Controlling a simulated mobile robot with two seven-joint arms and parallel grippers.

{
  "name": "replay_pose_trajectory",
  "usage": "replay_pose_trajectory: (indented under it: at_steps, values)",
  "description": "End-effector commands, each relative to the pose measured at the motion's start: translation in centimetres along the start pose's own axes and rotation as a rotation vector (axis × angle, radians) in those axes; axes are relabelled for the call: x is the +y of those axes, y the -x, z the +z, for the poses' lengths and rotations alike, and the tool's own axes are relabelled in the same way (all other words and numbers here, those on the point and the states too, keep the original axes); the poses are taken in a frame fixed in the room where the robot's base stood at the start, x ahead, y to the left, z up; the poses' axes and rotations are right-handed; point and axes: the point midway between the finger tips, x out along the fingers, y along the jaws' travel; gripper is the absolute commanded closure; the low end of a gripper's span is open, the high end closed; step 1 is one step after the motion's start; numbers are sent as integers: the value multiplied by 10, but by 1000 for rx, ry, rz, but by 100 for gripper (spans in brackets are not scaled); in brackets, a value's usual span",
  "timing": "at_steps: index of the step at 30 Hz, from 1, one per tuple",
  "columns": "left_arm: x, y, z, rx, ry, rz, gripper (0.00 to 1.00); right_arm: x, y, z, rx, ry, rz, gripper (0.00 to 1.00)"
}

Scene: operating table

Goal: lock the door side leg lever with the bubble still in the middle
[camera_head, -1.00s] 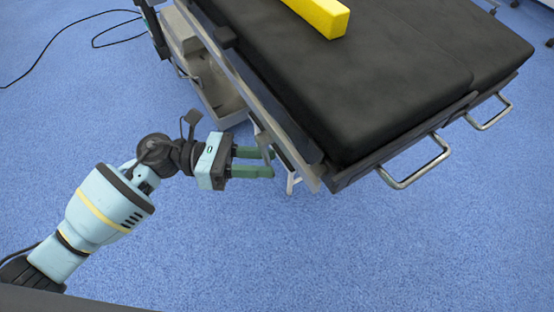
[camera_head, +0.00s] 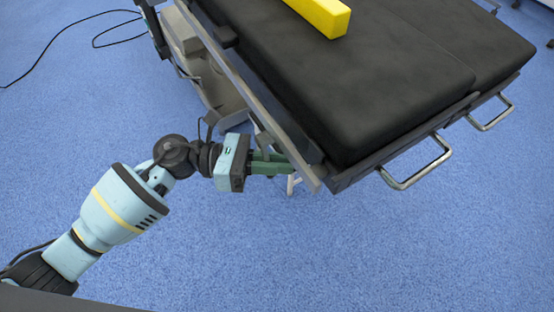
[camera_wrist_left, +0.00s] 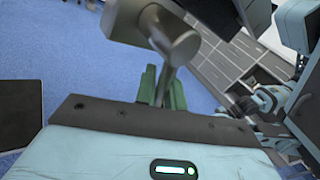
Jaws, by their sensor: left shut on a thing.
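My left gripper (camera_head: 285,165) is at the near left edge of the operating table (camera_head: 262,105), its green fingers close together. In the left wrist view, the fingers (camera_wrist_left: 163,88) are shut around the thin grey rod of a lever (camera_wrist_left: 172,45) with a thick rounded head. In the head view the held part is mostly hidden by the fingers and table edge. A whitish piece (camera_head: 293,184) shows just below the fingertips. A yellow block (camera_head: 322,15), possibly the level, lies on the black mattress. No bubble can be made out. My right gripper is out of view.
Metal handles (camera_head: 418,172) stick out from the table's near end. The grey table base (camera_head: 212,80) stands behind my left wrist. Blue floor (camera_head: 330,260) is clear in front. Grey drawers (camera_wrist_left: 225,60) show in the left wrist view.

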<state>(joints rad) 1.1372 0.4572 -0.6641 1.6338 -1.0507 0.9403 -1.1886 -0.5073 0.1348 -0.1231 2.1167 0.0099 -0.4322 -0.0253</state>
Motion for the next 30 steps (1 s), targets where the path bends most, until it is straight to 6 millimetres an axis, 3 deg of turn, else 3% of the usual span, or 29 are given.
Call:
replay_pose_trajectory:
  at_steps: [13, 30]
  values:
    - [-3, -2, 0, -38, 58, -11, 100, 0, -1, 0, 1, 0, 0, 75]
    - [-21, -11, 12, -260, 383, -76, 100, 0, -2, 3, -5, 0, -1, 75]
